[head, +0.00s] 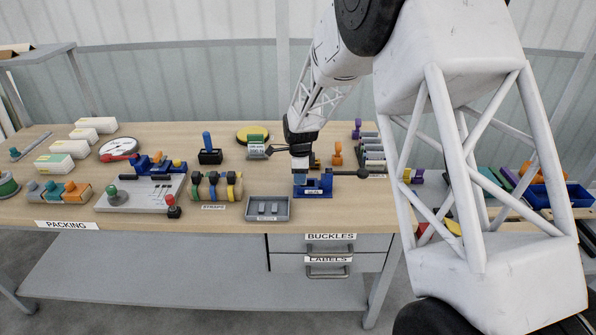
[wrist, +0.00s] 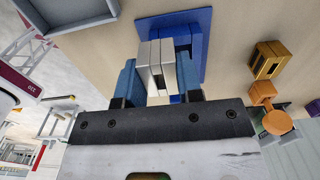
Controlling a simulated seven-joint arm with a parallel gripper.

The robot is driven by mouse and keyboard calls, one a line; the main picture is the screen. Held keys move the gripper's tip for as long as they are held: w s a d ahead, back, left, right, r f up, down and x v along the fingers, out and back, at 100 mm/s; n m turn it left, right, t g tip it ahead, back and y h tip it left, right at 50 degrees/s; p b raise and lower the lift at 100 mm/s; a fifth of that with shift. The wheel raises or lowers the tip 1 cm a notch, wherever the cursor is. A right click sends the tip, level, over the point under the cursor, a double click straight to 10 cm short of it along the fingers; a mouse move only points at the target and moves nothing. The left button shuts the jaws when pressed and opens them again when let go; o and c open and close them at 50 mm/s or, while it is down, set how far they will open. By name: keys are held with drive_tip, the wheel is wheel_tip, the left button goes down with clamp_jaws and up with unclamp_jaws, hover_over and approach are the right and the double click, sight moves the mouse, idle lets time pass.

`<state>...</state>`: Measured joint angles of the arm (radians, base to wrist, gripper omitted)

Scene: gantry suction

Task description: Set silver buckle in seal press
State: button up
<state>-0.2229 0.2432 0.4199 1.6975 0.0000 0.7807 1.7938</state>
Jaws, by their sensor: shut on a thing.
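My gripper (head: 299,166) is over the blue seal press (head: 323,188) near the table's front edge. In the wrist view, a silver buckle (wrist: 155,56) sits between the two fingers of the gripper (wrist: 158,82), which is shut on it. The press shows in the same view as a blue base (wrist: 205,22) just beyond the buckle. The buckle overlaps the press in this view; I cannot tell whether it touches it or is seated. The buckle is too small to make out in the head view.
A strap stand (head: 216,188) is further left. A dark lever with a round knob (head: 363,173) extends right of the press. An orange piece (head: 337,155) stands behind.

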drive_tip(key=shift+s+d, duration=0.1)
drive_tip(key=shift+s, duration=0.35)
drive_tip(key=shift+w+r, duration=0.1)
drive_tip(key=shift+r, duration=0.05)
idle(0.3)
drive_tip(key=r, duration=0.1)
drive_tip(key=w+d+r, duration=0.1)
drive_tip(key=r, duration=0.1)
drive_tip(key=w+d+r, duration=0.1)
drive_tip(key=shift+w+d+r, duration=0.25)
drive_tip(key=shift+r, duration=0.15)
drive_tip(key=shift+f, duration=0.2)
drive_tip(key=shift+f, duration=2.65)
drive_tip(key=shift+f, duration=1.05)
idle(0.5)
drive_tip(key=o, duration=1)
